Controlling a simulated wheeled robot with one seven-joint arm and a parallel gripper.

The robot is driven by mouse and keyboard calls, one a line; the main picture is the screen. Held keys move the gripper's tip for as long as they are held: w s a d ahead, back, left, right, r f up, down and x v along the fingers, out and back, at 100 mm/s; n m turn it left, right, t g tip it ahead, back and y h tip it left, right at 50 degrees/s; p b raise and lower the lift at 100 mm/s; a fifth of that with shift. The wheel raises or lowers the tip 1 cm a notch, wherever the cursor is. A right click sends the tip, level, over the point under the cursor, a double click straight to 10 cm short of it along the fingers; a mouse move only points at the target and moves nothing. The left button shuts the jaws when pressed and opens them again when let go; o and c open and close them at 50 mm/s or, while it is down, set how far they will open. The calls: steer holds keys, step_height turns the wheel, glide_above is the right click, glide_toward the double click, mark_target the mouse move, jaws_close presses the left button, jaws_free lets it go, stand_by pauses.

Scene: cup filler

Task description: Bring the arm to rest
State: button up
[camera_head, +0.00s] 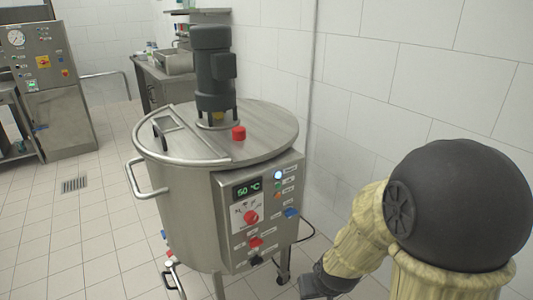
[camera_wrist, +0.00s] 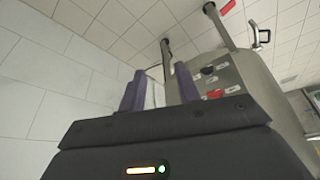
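My arm is at the right of the head view, with a black rounded joint and yellowish covers, bent down beside the mixing tank (camera_head: 195,200). My gripper (camera_head: 318,284) is low at the bottom, right of the tank and apart from it. In the wrist view, the two dark purple-grey fingers of my gripper (camera_wrist: 159,90) stand apart, with a gap between them and nothing visible held. The tank also shows in the wrist view (camera_wrist: 250,75), upside down at the right. The fingertips are hard to make out in the head view.
The tank's control box (camera_head: 262,215) faces the arm, with a 50 °C display, knobs and buttons. A red button (camera_head: 238,132) sits on the lid beside the motor (camera_head: 212,75). A tiled wall (camera_head: 390,70) is close behind the arm. Tiled floor (camera_head: 80,250) is open at the left.

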steer(key=s+d+r+m+g, duration=0.1)
steer(key=s+d+r+g, duration=0.15)
steer(key=s+r, duration=0.2)
step_height(320, 180, up, 28)
steer(key=s+p, duration=0.1)
steer(key=p, duration=2.7)
steer(key=shift+d+t+p, duration=0.15)
steer(key=shift+t+p, duration=0.15)
steer(key=shift+t, duration=0.05)
